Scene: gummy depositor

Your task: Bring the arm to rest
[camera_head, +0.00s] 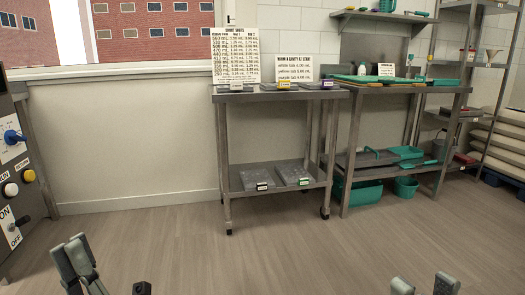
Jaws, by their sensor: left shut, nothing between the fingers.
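My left gripper (76,258) shows at the lower left. Its grey fingers are together with nothing between them, held out over the floor and away from the furniture. My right gripper (424,285) shows only as two grey parts at the bottom edge on the right. The rest of it is cut off, so I cannot tell how its fingers stand.
A control panel with a blue knob (13,136) and buttons stands at the left edge. A wheeled steel cart (225,160) and a steel table (352,150) with green trays stand against the wall. Shelving is at right. The wood floor (250,265) in front is clear.

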